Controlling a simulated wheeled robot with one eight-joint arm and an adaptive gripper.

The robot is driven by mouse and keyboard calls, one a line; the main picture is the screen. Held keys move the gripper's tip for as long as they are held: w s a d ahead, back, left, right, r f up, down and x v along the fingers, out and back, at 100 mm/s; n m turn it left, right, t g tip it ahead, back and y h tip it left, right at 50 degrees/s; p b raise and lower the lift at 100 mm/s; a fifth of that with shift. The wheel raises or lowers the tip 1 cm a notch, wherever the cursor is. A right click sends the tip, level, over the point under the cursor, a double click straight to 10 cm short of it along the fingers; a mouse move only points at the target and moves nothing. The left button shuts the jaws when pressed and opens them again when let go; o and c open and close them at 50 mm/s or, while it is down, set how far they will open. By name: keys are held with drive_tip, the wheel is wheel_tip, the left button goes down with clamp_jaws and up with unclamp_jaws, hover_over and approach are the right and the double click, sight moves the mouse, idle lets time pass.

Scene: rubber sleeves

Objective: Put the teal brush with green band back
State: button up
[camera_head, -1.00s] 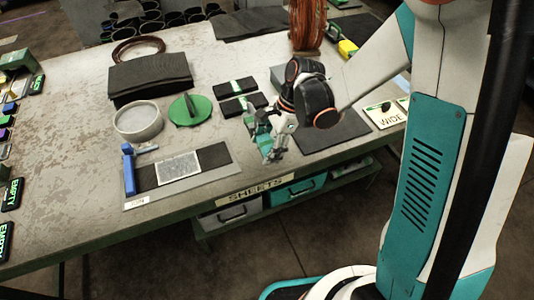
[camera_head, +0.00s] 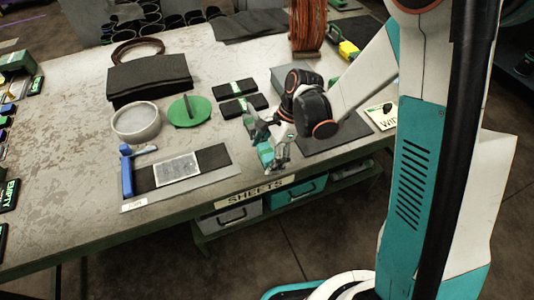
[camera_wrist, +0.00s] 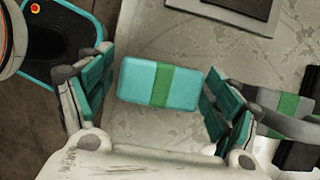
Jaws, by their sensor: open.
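The teal brush with the green band (camera_wrist: 141,83) lies in the wrist view as a rounded teal block, its green band across the middle. My gripper (camera_wrist: 158,98) is open, with one teal-padded finger to the left of the brush and one to the right. Gaps show between the brush and the fingers. In the head view my gripper (camera_head: 272,155) is low over the table near its front edge, right of the grey plate. The brush is hard to tell from the teal fingers there.
A grey block with a green band (camera_wrist: 287,104) lies just right of my right finger in the wrist view. In the head view, two black green-banded blocks (camera_head: 235,88) (camera_head: 243,105), a green disc (camera_head: 200,111) and a round sieve (camera_head: 136,123) lie left of my arm.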

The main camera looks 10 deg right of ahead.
drive_tip(key=p+v, duration=0.5)
drive_tip(key=v, duration=0.7)
drive_tip(key=s+d+r+n+t+h, duration=0.2)
drive_tip(key=s+d+r+n+t, duration=0.2)
drive_tip(key=s+r+n, duration=0.3)
drive_tip(key=s+d+r+n+t+h, duration=0.2)
drive_tip(key=s+d+r+n+t, duration=0.2)
drive_tip(key=s+r+n, duration=0.3)
drive_tip(key=shift+d+r+n, duration=0.4)
drive_tip(key=shift+d+r, duration=0.45)
drive_tip(key=shift+r, duration=0.05)
drive_tip(key=shift+s, duration=0.1)
